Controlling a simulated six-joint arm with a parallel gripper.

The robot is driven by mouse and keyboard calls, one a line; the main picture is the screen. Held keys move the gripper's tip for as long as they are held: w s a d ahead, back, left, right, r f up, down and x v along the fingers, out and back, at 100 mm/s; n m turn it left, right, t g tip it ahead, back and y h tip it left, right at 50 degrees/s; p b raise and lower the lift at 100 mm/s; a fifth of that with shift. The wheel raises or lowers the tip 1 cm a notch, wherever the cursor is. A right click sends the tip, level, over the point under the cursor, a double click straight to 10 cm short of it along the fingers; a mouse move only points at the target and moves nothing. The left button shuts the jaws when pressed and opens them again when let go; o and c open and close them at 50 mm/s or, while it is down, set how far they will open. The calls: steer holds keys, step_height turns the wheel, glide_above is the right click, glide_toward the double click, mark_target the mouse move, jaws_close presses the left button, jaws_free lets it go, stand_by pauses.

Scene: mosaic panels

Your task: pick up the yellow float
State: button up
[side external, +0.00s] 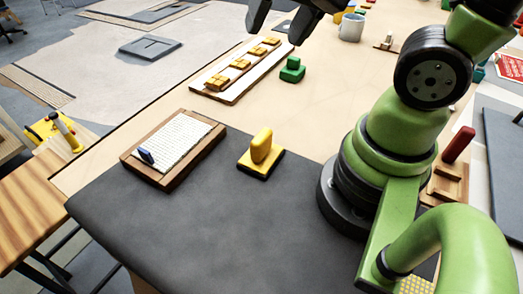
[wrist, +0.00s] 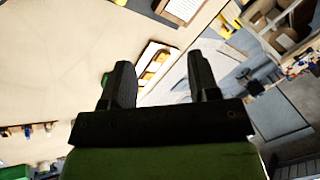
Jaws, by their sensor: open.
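The yellow float (side external: 261,146) stands upright on the dark grey mat (side external: 200,215), to the right of a framed white panel, with its handle up. My gripper (side external: 276,30) is high at the top of the side view, well away from the float and over the far part of the table. In the wrist view my gripper (wrist: 161,72) has its two fingers wide apart with nothing between them. I cannot make out the yellow float for certain in the wrist view.
A wooden-framed panel (side external: 172,150) carries a small blue piece. A tray of orange tiles (side external: 228,88) and a green float (side external: 291,70) are behind. A red-handled tool (side external: 458,145) is right of my base.

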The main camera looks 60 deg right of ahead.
step_height(320, 180, down, 6)
steer(key=w+r+m+g, duration=0.1)
steer(key=w+m+g, duration=0.1)
steer(key=m, duration=0.2)
steer(key=m+g+h, duration=0.1)
steer(key=m+g, duration=0.2)
steer(key=m, duration=0.2)
glide_above(262, 135)
steer(key=f, duration=0.9)
steer(key=shift+w, duration=0.2)
steer(key=shift+s+f, duration=0.15)
steer(key=shift+f, duration=4.75)
steer(key=shift+c, duration=0.4)
jaws_close()
